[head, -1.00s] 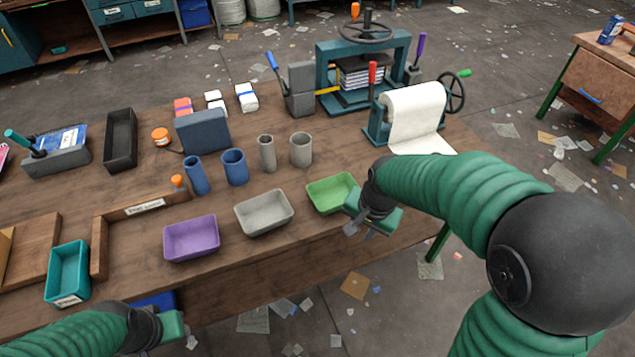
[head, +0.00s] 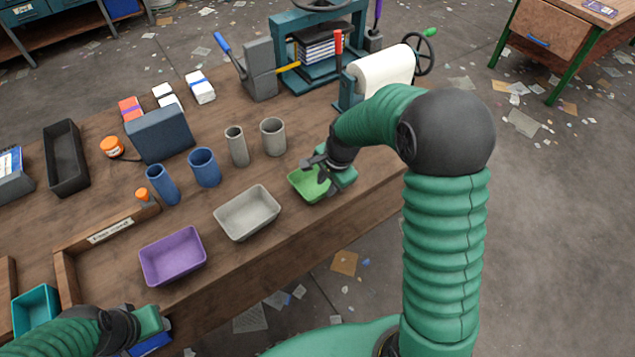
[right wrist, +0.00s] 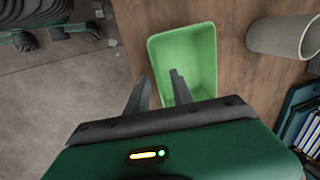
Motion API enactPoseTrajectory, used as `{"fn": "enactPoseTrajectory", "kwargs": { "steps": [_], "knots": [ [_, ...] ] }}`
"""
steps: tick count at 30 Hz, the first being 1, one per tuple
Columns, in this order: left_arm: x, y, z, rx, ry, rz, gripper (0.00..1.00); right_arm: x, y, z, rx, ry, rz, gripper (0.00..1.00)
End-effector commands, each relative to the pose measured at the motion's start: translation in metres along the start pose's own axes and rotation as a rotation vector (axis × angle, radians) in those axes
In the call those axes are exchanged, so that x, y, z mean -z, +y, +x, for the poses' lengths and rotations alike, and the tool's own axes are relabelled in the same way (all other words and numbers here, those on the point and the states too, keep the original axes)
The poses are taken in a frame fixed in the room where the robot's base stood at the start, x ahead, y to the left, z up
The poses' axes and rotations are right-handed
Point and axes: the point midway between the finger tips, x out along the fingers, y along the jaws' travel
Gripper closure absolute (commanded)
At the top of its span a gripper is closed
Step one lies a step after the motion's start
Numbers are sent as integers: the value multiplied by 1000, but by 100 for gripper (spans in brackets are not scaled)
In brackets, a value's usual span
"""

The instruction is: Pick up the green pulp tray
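The green pulp tray (head: 302,186) sits on the table near its front edge, to the right of the grey tray. My right gripper (head: 316,170) is over the tray and hides part of it. In the right wrist view the green tray (right wrist: 195,50) lies beyond the two spread fingers of my right gripper (right wrist: 157,84). One finger shows over the tray's inside, the other just outside its left wall. Nothing is between them but possibly the wall; I cannot tell whether they touch it. My left gripper (head: 150,322) is low at the left, its fingers not clear.
A grey tray (head: 248,232) and a purple tray (head: 172,280) stand in a row to the left. Grey cups (head: 273,138) and blue cups (head: 204,170) stand behind. A paper roll (head: 383,72) and a press (head: 290,25) stand at the back.

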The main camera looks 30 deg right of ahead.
Motion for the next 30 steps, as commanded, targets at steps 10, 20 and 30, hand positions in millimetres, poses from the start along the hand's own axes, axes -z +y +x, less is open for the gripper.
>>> {"fn": "enactPoseTrajectory", "kwargs": {
  "steps": [10,20,30],
  "knots": [
    [-1,0,4,0,0,0,64,8,2,52,-1,-2,0,72],
    [-1,0,4,0,0,0,64,8,2,53,-1,0,0,88],
    [-1,0,4,0,0,0,64,7,2,52,0,-1,0,100]
  ]
}}
